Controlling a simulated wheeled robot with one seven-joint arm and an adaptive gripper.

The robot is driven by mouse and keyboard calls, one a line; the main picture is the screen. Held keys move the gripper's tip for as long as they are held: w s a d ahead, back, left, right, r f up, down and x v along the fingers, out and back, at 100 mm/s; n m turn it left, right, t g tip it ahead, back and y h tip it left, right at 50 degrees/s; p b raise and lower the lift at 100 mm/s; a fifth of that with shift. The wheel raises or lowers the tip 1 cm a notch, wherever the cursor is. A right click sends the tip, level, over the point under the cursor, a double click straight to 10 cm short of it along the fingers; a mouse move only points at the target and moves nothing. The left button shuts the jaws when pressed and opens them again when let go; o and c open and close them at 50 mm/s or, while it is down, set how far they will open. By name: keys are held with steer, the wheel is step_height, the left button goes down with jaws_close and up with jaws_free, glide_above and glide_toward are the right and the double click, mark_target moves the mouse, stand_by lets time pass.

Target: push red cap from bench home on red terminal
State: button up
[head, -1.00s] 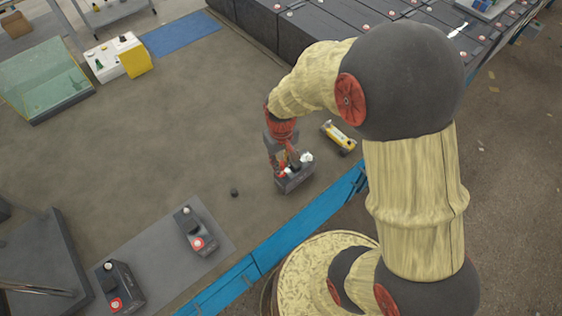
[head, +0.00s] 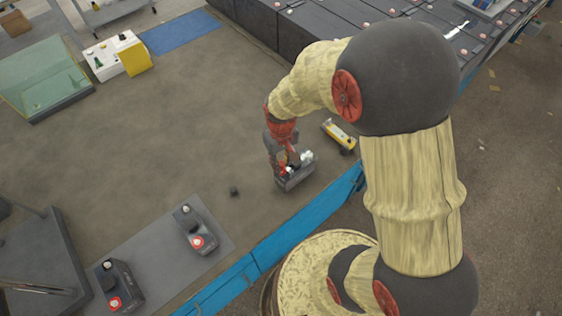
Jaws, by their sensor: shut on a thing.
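A dark battery (head: 298,176) stands on the bench near its front edge, with a whitish part on its top. My gripper (head: 286,171) points down at the left part of this battery's top. It is shut on a small red thing that looks like the red cap (head: 285,170). The cap is at or just above the battery top; I cannot tell whether it touches the terminal. The red terminal is hidden by the gripper and cap. A small black cap (head: 234,191) lies on the bench to the left.
A yellow tool (head: 339,134) lies close behind the battery on the right. Two dark batteries with red caps (head: 195,230) (head: 119,287) stand on a grey mat (head: 165,253) at front left. The blue bench edge (head: 300,226) is near. The bench middle is clear.

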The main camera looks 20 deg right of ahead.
steer(key=shift+f+b, duration=0.4)
steer(key=shift+f, duration=0.45)
stand_by(1.2)
steer(key=o, duration=0.7)
steer(key=o, duration=0.4)
steer(key=shift+o, duration=1.1)
steer(key=shift+r, duration=0.1)
steer(key=shift+r+p, duration=2.85)
steer(key=shift+r, duration=0.6)
